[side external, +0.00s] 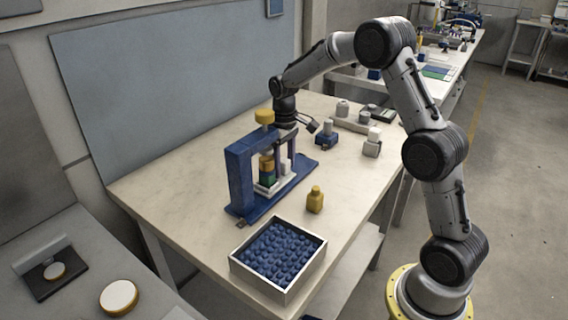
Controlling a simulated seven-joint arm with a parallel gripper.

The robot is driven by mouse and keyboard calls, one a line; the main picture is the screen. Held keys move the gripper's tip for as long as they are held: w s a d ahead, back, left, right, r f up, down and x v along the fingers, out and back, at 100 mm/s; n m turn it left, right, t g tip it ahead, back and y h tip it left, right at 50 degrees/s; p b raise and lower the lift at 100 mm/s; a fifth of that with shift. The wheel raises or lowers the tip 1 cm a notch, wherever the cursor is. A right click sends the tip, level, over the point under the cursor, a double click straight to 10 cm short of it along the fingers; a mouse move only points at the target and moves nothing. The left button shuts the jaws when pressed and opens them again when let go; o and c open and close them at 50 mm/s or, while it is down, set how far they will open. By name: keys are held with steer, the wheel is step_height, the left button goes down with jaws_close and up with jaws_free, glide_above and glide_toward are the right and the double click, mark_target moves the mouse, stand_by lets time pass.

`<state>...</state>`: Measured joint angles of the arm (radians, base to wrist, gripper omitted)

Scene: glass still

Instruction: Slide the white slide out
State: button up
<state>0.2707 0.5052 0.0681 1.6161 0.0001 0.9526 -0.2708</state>
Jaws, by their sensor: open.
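A blue press-like frame (240,178) stands on a blue base on the table. Inside it, a white slide (264,190) shows as a pale flat plate low down. A stacked green and yellow-brown piece (267,170) stands on or just above the slide; I cannot tell which. A yellow knob (264,116) tops the frame. My gripper (299,129) is open, behind and to the right of the frame's top, pointing down. Its fingers are small and partly hidden by the frame, and I see nothing held. The far end of the slide is partly hidden by the frame.
A metal tray of blue round pieces (278,254) sits at the table's front edge. A yellow bottle-shaped piece (315,200) stands right of the frame. A blue block with a grey top (326,136) and a grey-white block (373,144) stand behind. The front-left tabletop is clear.

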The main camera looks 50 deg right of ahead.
jaws_close()
stand_by(0.4)
stand_by(1.1)
